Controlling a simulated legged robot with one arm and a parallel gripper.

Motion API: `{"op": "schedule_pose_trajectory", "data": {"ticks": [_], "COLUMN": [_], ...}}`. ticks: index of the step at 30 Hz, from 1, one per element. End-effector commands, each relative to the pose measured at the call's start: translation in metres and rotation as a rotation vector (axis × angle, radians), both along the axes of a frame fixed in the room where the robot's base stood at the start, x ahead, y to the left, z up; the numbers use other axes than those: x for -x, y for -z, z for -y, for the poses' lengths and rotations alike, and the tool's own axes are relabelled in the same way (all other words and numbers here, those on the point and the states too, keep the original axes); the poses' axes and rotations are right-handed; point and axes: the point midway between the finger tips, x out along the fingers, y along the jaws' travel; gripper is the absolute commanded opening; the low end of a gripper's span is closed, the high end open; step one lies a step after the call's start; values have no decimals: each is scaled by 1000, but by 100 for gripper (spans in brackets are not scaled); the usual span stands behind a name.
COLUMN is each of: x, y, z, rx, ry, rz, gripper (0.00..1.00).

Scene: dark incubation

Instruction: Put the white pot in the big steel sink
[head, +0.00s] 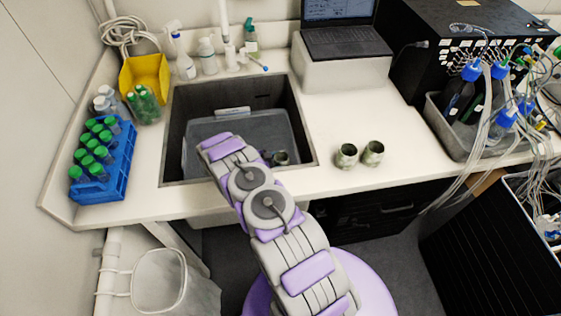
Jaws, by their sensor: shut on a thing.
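The big steel sink (174,150) is set in the white counter, left of the middle, with a grey bin-like basin inside it. A small pale, greenish-grey pot (281,158) shows low at the right part of the sink opening, just right of my arm. My gripper (267,155) is mostly hidden behind my own arm; a dark bit of it shows against the pot's left side, and it is shut on this pot. I cannot tell whether the pot touches the basin. Two similar pots (346,155) (373,153) stand upright on the counter right of the sink.
A blue rack (118,172) of green-capped tubes and a yellow bin (146,77) stand left of the sink. A laptop (343,38) on a white box and a tray (434,112) of tubed bottles stand right.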

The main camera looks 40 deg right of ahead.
Motion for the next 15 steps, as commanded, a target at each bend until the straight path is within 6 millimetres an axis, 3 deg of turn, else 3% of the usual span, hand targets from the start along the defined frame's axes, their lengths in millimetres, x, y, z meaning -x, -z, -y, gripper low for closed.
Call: {"op": "schedule_pose_trajectory", "data": {"ticks": [5, 6, 13, 15], "x": [0, 0, 0, 0], "y": [2, 2, 2, 2], "z": [0, 0, 0, 0], "rx": [0, 0, 0, 0], "ry": [0, 0, 0, 0], "rz": [1, 1, 1, 1], "gripper": [36, 72, 94, 95]}}
